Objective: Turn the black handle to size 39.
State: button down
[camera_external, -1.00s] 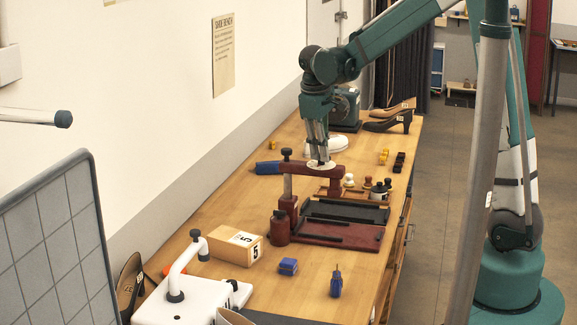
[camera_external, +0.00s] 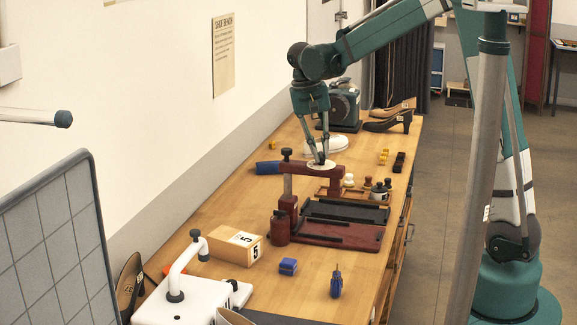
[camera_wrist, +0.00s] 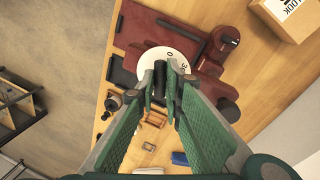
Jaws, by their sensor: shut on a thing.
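A white round dial (camera_external: 322,168) with dark figures is mounted on the dark red press (camera_external: 334,178) on the bench. In the wrist view, the dial (camera_wrist: 183,52) shows a few figures, too small and partly covered to read surely. The black handle (camera_wrist: 160,72) stands on the dial between my fingertips. My gripper (camera_external: 320,160) points down at the dial and is shut on the handle; in the wrist view my gripper (camera_wrist: 165,92) hides part of it. Which figure the handle points to I cannot tell.
Shoes (camera_external: 388,122) and a green machine (camera_external: 346,105) are behind.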

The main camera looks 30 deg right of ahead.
jog(key=m, duration=0.4)
jog(key=shift+w+m+g+y+b, duration=0.15)
jog(key=shift+m+g+y+b, duration=0.15)
jog(key=shift+m+b, duration=0.1)
jog(key=m, duration=0.3)
jog(key=shift+w+m+y, duration=0.1)
jog(key=shift+m+y, duration=0.2)
jog(key=m, duration=0.3)
jog(key=shift+d+m+g+y+b, duration=0.15)
jog(key=shift+m+g+y+b, duration=0.15)
jog(key=shift+w+m+y, duration=0.1)
jog(key=shift+m+y, duration=0.3)
jog(key=shift+m, duration=1.6)
jog(key=c, duration=2.5)
grip_release()
jog(key=shift+o, duration=0.2)
jog(key=shift+r, duration=0.1)
